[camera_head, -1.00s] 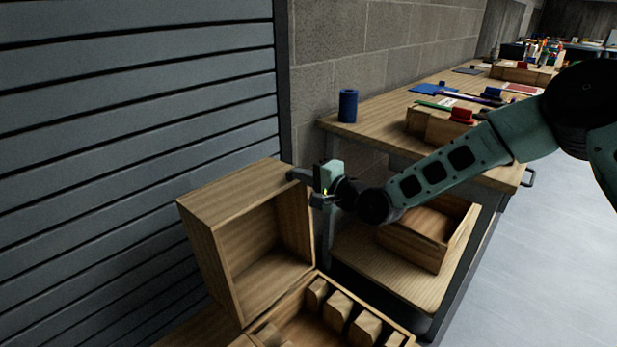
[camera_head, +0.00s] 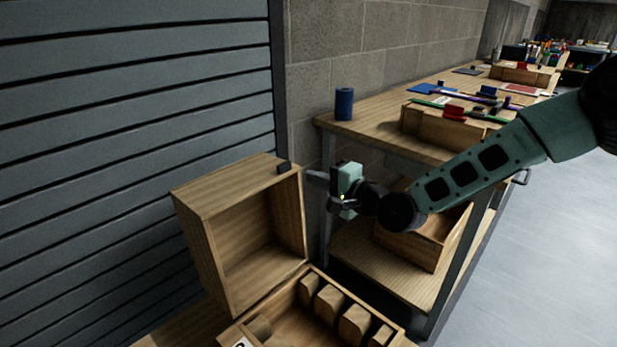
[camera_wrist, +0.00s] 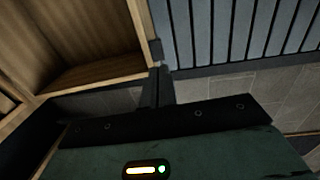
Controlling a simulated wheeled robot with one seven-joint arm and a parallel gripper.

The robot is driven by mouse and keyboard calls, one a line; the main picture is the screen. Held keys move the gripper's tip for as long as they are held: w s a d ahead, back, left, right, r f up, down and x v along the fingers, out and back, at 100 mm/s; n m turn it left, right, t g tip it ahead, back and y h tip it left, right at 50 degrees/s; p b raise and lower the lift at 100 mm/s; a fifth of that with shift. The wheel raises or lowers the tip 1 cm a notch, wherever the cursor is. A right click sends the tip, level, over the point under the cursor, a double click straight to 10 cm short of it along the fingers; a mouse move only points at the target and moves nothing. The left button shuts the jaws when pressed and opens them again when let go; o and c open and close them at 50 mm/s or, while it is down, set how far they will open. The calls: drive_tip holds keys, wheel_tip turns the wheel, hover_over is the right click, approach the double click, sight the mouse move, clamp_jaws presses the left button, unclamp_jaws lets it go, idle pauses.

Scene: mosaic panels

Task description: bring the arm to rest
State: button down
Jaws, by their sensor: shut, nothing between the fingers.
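My gripper (camera_head: 318,176) hangs in the air just right of the raised lid of an open wooden box (camera_head: 236,192) in the head view. Its fingers are shut and nothing shows between them. The fingertips point left toward the lid's edge, with a small gap to it. In the wrist view my gripper's fingers (camera_wrist: 157,85) are together beside the wooden lid (camera_wrist: 95,73). My arm stretches in from the right, across the front of the workbench.
The box's lower part (camera_head: 325,312) holds several wooden blocks. A workbench (camera_head: 380,127) stands at right with a blue cylinder (camera_head: 344,104) and wooden boxes on it. A wooden crate (camera_head: 412,245) sits on its lower shelf. A slatted shutter is at left; open floor (camera_head: 520,260) is at right.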

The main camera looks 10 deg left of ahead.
drive_tip(key=s+d+f+n+g+h, duration=0.1)
drive_tip(key=s+d+n+g+h, duration=0.25)
drive_tip(key=s, duration=0.45)
drive_tip(key=s+d+f+n+g+h, duration=0.1)
drive_tip(key=s+d+n+g+h, duration=0.15)
drive_tip(key=s+n, duration=0.45)
drive_tip(key=s+d+r+n+g+h+p, duration=0.1)
drive_tip(key=s+d+r+h, duration=0.1)
drive_tip(key=s+d, duration=0.2)
drive_tip(key=s+d+r+n+g+h, duration=0.2)
drive_tip(key=s+d+r, duration=0.1)
drive_tip(key=s, duration=0.8)
drive_tip(key=s+d+r+n+g+h+p, duration=0.1)
drive_tip(key=s+d+r+h, duration=0.1)
drive_tip(key=s+d, duration=0.3)
drive_tip(key=shift+s+d+r+n+h+p, duration=0.15)
drive_tip(key=shift+s+d+n+h+p, duration=0.2)
drive_tip(key=shift+s, duration=0.8)
drive_tip(key=shift+a, duration=0.15)
